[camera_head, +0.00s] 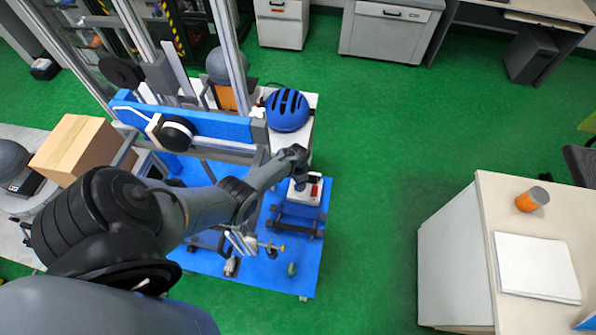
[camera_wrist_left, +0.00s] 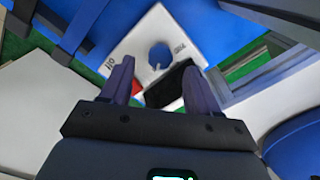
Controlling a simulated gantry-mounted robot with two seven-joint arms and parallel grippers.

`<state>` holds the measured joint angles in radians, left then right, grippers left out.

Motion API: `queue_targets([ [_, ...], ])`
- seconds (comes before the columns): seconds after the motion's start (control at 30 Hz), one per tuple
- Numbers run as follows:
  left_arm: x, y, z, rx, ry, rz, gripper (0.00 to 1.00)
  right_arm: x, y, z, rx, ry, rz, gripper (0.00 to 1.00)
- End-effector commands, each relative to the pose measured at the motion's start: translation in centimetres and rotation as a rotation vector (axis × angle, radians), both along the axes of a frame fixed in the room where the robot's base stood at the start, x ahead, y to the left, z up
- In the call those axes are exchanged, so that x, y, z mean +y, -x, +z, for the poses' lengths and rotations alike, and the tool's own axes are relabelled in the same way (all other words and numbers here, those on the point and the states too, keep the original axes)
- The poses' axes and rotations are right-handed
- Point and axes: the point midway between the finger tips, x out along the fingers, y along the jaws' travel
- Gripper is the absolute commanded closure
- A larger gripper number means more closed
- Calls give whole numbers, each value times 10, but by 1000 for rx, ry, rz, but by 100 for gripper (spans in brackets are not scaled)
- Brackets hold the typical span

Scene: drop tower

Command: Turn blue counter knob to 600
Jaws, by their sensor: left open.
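The white counter box (camera_head: 306,194) stands on the blue platform in the head view, below the end of my left arm. In the left wrist view its white face (camera_wrist_left: 138,40) carries the round blue knob (camera_wrist_left: 159,54), with a small light pointer mark at its lower edge. Dark lettering sits on either side of the knob; I cannot read it surely. A black part (camera_wrist_left: 170,87) and a red part (camera_wrist_left: 137,88) lie nearer the gripper. My left gripper (camera_wrist_left: 157,65) is open, its fingers apart on either side below the knob, not visibly gripping it. My right gripper is out of view.
A blue helmet (camera_head: 287,109) lies on a white surface just behind the counter box. The blue platform (camera_head: 300,262) holds dark rails and small tools. A cardboard box (camera_head: 72,149) is at left. Green floor is free to the right, before a white desk (camera_head: 487,215).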

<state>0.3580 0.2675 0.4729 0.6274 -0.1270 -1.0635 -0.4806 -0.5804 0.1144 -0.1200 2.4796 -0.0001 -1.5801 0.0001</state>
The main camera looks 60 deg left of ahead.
Motion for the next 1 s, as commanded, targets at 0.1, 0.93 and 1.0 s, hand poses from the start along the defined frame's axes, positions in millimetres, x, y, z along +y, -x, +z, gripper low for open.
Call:
queue_targets([
  [0.1,0,1,28,0,-2,0,39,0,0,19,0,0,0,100],
  [0.93,0,0,73,1,0,0,39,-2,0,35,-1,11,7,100],
  [1.0,0,0,73,0,-1,0,39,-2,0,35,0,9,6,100],
])
